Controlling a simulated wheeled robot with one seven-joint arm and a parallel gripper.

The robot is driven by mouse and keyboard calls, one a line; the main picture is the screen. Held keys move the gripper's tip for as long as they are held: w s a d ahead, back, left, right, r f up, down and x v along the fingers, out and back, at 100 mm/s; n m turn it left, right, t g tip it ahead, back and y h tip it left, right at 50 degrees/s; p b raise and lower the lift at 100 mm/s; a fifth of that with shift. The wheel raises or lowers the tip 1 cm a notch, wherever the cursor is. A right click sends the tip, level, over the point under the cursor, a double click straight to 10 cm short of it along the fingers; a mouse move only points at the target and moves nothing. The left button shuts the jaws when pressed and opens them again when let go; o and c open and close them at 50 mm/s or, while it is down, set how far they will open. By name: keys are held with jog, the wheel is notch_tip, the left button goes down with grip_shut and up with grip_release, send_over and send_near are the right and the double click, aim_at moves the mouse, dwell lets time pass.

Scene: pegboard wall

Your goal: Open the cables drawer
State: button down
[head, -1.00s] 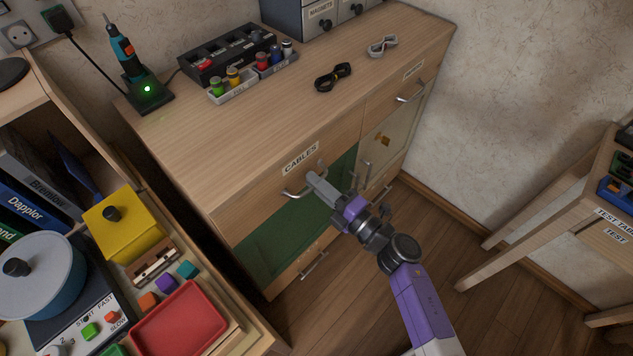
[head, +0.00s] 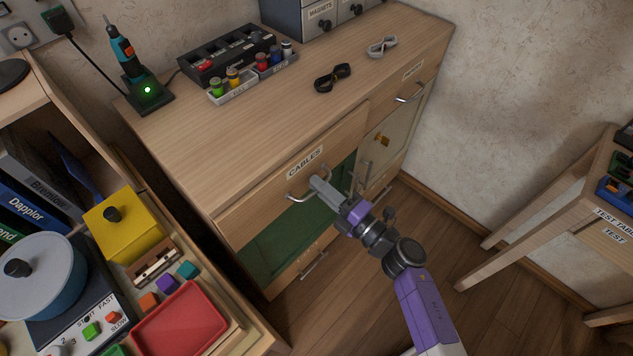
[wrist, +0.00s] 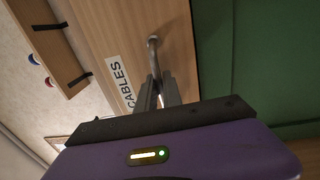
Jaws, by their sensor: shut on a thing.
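The cables drawer (head: 262,208) is the wide wooden drawer at the upper left of the cabinet, with a "CABLES" label on its front. Its front stands a little out from the cabinet. Its metal bar handle (head: 292,197) shows beside my gripper (head: 317,182), which is shut on it. In the wrist view, the handle (wrist: 153,50) runs down between the fingers of my gripper (wrist: 158,85), beside the label (wrist: 121,82). The fingers hide part of the handle. The drawer's inside is not clearly seen.
A green panel (head: 300,236) lies below the drawer, with another handle (head: 313,264) lower down. On the cabinet top are a screwdriver on a stand (head: 150,92), a black organiser (head: 228,52) and coiled cables (head: 332,77). A shelf unit with a red tray (head: 180,325) stands at left.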

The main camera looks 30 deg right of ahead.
jog(key=r+v, duration=0.2)
jog(key=v, duration=2.2)
jog(key=shift+s+d+p, duration=0.2)
jog(key=shift+s+p, duration=0.15)
jog(key=shift+s, duration=0.05)
jog(key=c, duration=1.5)
grip_release()
jog(key=shift+b+v, duration=0.6)
jog(key=shift+v, duration=3.3)
jog(key=shift+f, duration=0.1)
